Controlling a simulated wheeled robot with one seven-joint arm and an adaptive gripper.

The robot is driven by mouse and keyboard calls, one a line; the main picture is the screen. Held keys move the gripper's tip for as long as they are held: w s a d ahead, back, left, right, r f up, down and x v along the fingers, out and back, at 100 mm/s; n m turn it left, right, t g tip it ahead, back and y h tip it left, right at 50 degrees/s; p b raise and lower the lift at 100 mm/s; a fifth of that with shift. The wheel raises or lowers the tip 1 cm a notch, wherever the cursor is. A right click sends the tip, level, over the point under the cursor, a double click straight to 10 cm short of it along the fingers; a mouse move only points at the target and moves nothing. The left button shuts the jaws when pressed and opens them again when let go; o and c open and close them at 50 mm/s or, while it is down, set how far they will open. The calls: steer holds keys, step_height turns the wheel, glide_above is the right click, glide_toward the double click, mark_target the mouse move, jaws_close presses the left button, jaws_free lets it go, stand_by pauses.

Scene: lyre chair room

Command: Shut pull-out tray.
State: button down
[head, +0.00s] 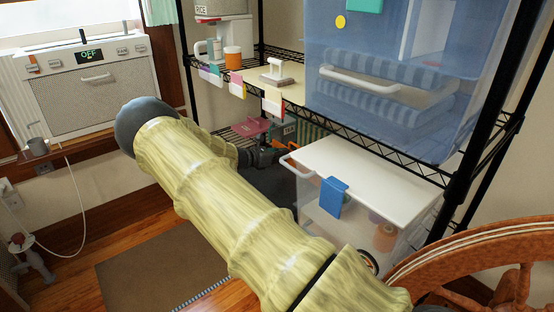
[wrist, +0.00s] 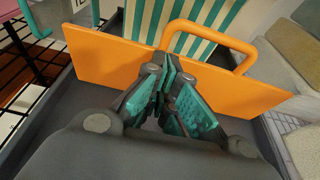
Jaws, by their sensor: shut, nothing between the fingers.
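A dark grey tray (head: 272,182) sticks out from the lower wire shelf in the head view, partly hidden by my arm. Its grey surface also shows in the wrist view (wrist: 62,92). An upright orange panel (wrist: 115,58) with a loop handle stands across it, and a bit of orange shows in the head view (head: 289,148). My gripper (wrist: 168,62) is shut and empty, its teal-padded fingertips close together in front of the orange panel. I cannot tell whether they touch it. In the head view my gripper (head: 272,156) is small and dark over the tray.
A clear bin with a white lid (head: 375,178) and blue tag stands right of the tray. A large blue bin (head: 385,85) is on the shelf above. Black rack posts (head: 468,130) and a brown wooden wheel-like piece (head: 490,250) are at the right. Floor and mat (head: 150,265) show at left.

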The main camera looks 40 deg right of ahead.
steer(key=shift+d, duration=0.2)
steer(key=shift+s+d+r, duration=0.1)
steer(key=shift+d, duration=0.2)
steer(key=d+p, duration=0.2)
steer(key=d, duration=0.2)
steer(key=shift+s+d, duration=0.1)
steer(key=shift+d, duration=0.1)
steer(key=shift+s+d, duration=0.1)
steer(key=shift+a+p, duration=0.3)
steer(key=shift+p, duration=0.05)
steer(key=f+p+v, duration=0.1)
steer(key=p+v, duration=0.1)
steer(key=v, duration=1.1)
steer(key=shift+w+a+p, duration=0.25)
steer(key=shift+a+p, duration=0.1)
steer(key=shift+a, duration=0.2)
steer(key=shift+f, duration=0.1)
